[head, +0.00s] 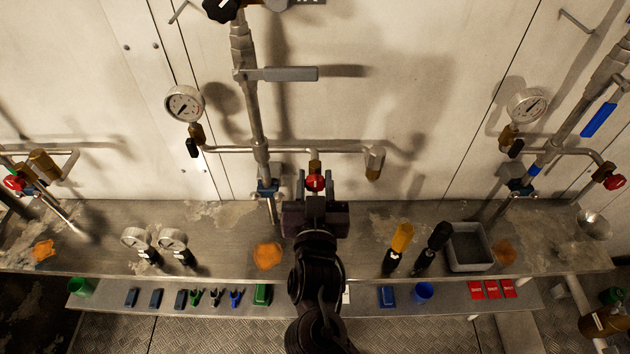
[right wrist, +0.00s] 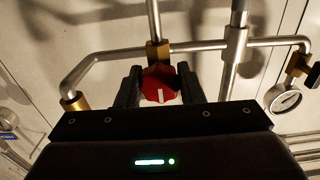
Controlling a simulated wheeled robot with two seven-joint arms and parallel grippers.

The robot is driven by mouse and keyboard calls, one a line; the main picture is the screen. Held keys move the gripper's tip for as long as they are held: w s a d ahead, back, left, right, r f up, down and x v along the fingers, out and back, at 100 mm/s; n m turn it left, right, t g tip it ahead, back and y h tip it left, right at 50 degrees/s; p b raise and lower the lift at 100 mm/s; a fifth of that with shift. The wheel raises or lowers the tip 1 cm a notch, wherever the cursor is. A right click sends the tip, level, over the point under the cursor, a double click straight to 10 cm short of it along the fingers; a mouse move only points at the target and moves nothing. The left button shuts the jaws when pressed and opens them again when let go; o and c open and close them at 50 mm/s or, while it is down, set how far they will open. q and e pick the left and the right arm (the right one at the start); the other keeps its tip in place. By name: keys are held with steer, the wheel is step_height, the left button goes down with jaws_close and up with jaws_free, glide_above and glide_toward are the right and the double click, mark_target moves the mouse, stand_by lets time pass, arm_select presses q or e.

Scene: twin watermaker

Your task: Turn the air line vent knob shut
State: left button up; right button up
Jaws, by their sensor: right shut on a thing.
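A red knob (head: 315,182) with a white mark sits below a brass fitting on the middle pipe assembly in the head view. It also shows in the right wrist view (right wrist: 158,84), between the two dark fingers. My right gripper (head: 315,198) reaches up from below and is shut on this red knob. In the right wrist view the white mark runs roughly up and down the knob's face. My left gripper is in neither view.
A pressure gauge (head: 184,104) and a grey-handled lever (head: 290,74) are on the same pipework. Below, the metal shelf (head: 340,262) carries loose gauges (head: 172,240), a grey tray (head: 470,246) and two bottle-like tools with yellow (head: 402,238) and black (head: 440,236) tops.

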steer(key=o, duration=0.9)
steer(key=shift+o, duration=0.2)
steer(key=s+p, duration=0.3)
steer(key=s, duration=0.4)
steer(key=shift+s, duration=0.4)
